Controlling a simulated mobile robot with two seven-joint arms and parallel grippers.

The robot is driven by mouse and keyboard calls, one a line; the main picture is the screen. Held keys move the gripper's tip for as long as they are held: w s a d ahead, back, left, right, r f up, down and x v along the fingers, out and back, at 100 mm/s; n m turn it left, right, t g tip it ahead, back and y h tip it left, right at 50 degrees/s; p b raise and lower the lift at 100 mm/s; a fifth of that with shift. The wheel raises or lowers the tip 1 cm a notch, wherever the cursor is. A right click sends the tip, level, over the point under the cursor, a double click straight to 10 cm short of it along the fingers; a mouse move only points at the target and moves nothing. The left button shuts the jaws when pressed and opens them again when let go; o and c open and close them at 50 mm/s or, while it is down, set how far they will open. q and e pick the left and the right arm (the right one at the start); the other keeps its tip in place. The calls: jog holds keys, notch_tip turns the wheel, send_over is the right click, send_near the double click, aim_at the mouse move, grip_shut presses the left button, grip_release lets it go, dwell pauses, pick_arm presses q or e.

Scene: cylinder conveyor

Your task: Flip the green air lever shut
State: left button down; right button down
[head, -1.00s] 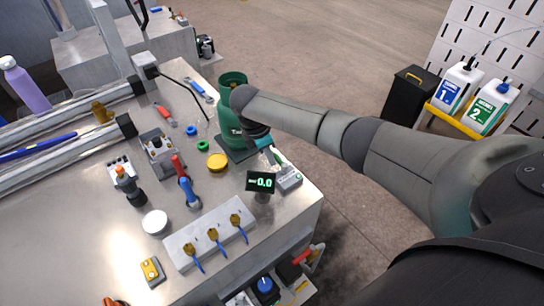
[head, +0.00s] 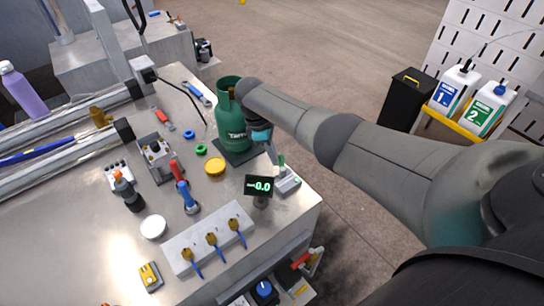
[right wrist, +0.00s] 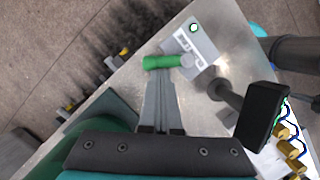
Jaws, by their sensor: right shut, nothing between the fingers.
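The green air lever (head: 282,160) stands up from its light grey valve block (head: 288,181) at the table's right corner. In the right wrist view the lever (right wrist: 161,62) lies just beyond my fingertips, with its pale block (right wrist: 190,45) beside it. My right gripper (head: 273,157) is shut and empty, just left of the lever in the head view. In the wrist view its tips (right wrist: 160,77) are at or very near the lever; I cannot tell whether they touch. My left gripper is not in view.
A small display (head: 259,187) reading 0.0 stands close to the block. A green gas cylinder (head: 231,118) stands on a dark plate behind my right gripper.

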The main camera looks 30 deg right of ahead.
jog(key=shift+s+d+m+g+y+b, duration=0.2)
jog(key=shift+d+m, duration=0.35)
jog(key=shift+m, duration=0.85)
jog(key=shift+w+d+m+g+y+b, duration=0.1)
jog(key=shift+d+m+g+y, duration=0.3)
jog(key=shift+m, duration=1)
jog(key=shift+s+d+m, duration=0.25)
jog(key=shift+d+m, duration=0.2)
jog(key=shift+m, duration=0.65)
jog(key=shift+s+d, duration=0.15)
jog(key=shift+d, duration=0.1)
jog(key=shift+p, duration=0.35)
